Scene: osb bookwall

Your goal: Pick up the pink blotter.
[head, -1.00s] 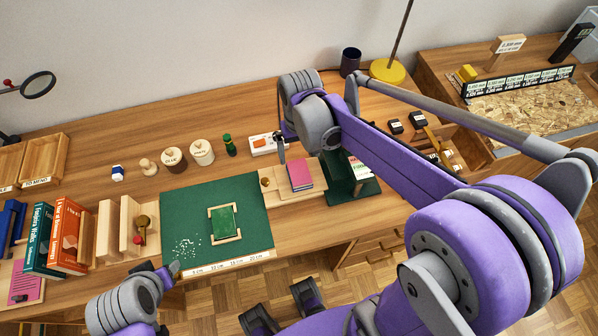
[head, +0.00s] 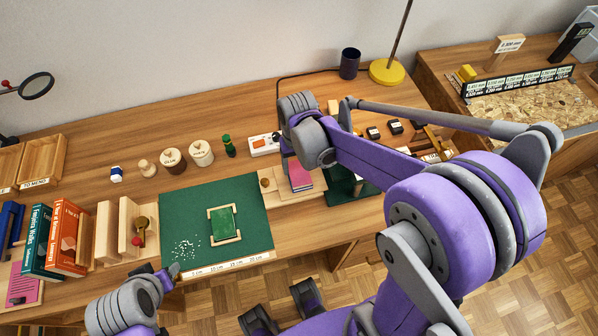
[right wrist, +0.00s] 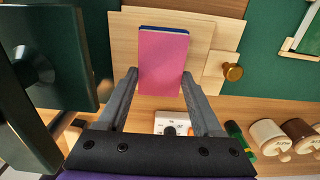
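A pink, flat, book-like piece (head: 300,176), seemingly the pink blotter, lies on a pale wooden board right of the green mat. In the right wrist view the pink piece (right wrist: 163,62) has a blue layer showing at its far edge. My right gripper (head: 289,160) is above it in the head view, partly hiding it. In the right wrist view the right gripper (right wrist: 159,75) is open, one finger on each side of the pink piece, with nothing gripped. My left gripper (head: 172,271) is by the desk's front edge; its opening is unclear.
A dark green stand (right wrist: 50,75) is close beside the right gripper. A wooden knob (right wrist: 232,72) stands on the board's other side. A white switch box (head: 264,144) lies behind the board. The green mat (head: 180,215) holds a framed green piece. A pink card (head: 22,288) lies far left.

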